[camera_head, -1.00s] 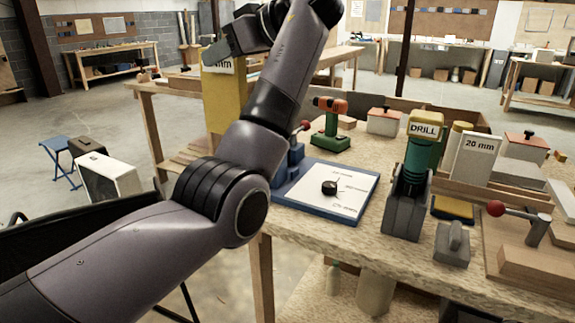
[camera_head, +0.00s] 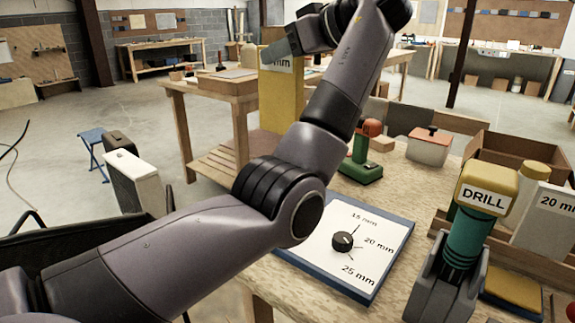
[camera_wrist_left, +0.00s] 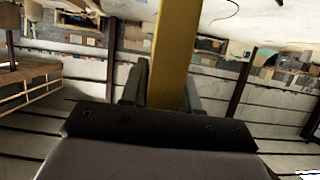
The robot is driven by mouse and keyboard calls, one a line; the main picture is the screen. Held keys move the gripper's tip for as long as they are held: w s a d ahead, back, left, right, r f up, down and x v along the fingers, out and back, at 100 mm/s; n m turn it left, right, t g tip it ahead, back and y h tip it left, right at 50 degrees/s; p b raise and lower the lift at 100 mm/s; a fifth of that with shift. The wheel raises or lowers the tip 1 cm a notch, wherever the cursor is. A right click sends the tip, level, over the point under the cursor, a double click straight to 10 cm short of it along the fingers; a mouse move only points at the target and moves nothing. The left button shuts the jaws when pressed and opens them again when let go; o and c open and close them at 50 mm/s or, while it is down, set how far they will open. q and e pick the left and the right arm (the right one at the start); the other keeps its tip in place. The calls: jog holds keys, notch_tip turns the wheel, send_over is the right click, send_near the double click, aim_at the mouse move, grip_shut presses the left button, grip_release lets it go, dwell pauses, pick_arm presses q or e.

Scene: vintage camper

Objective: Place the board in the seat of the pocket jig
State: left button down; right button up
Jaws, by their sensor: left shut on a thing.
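My left gripper (camera_head: 278,52) is shut on a yellow upright board (camera_head: 282,105) with a white label whose visible part reads "mm". The board hangs from the fingers, high and beyond the near bench. In the left wrist view the board (camera_wrist_left: 172,55) stands as a yellow strip between the dark fingers (camera_wrist_left: 163,90). A blue-edged white panel (camera_head: 365,235) with a black dial and marks for 15, 20 and 25 mm lies on the near bench. I cannot make out a pocket jig for sure; my left arm covers part of the bench beside the panel. My right gripper is not in view.
A drill (camera_head: 466,225) with a yellow top labelled "DRILL" stands in a grey holder at the right. Behind it are a "20 mm" block (camera_head: 545,222) and wooden trays. A green and orange tool (camera_head: 363,155) and a red-lidded box (camera_head: 429,147) stand farther back.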

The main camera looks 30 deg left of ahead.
pick_arm(q)
notch_tip(320, 180, down, 18)
dwell(0.5)
jog(key=shift+s+f, duration=0.1)
jog(key=shift+f, duration=0.05)
jog(key=c, duration=0.8)
grip_release()
jog(key=b+v, duration=0.1)
jog(key=v, duration=0.6)
jog(key=shift+d, duration=0.2)
